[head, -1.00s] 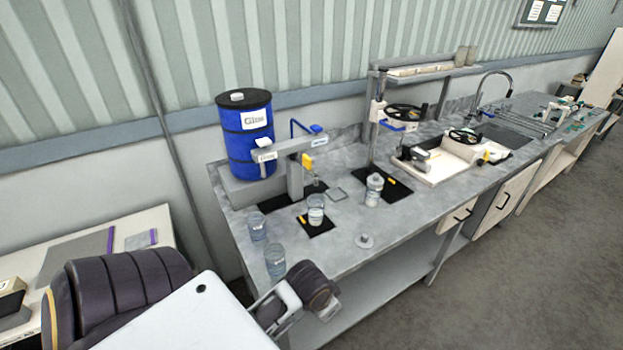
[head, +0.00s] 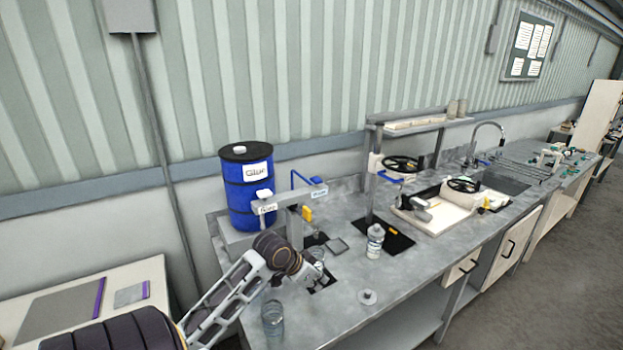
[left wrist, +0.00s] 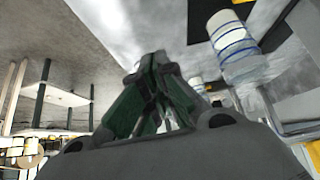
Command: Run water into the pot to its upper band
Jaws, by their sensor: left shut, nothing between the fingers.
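A clear pot with bands (head: 317,254) stands on a small black mat below the dispenser arm (head: 292,200); my left gripper partly hides it. In the left wrist view the pot (left wrist: 232,45) shows blue bands, at the upper right of the fingers and apart from them. The water level is too small to tell. My left gripper (head: 320,282) is shut and empty, close in front of the pot; its fingers also show in the left wrist view (left wrist: 155,62). My right gripper is out of view.
A blue glue drum (head: 246,187) stands behind the dispenser. Another clear jar (head: 272,320) stands at the bench's front left. A white bottle (head: 375,241) and a round lid (head: 367,297) are to the right. A winding stand (head: 400,164) is farther right.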

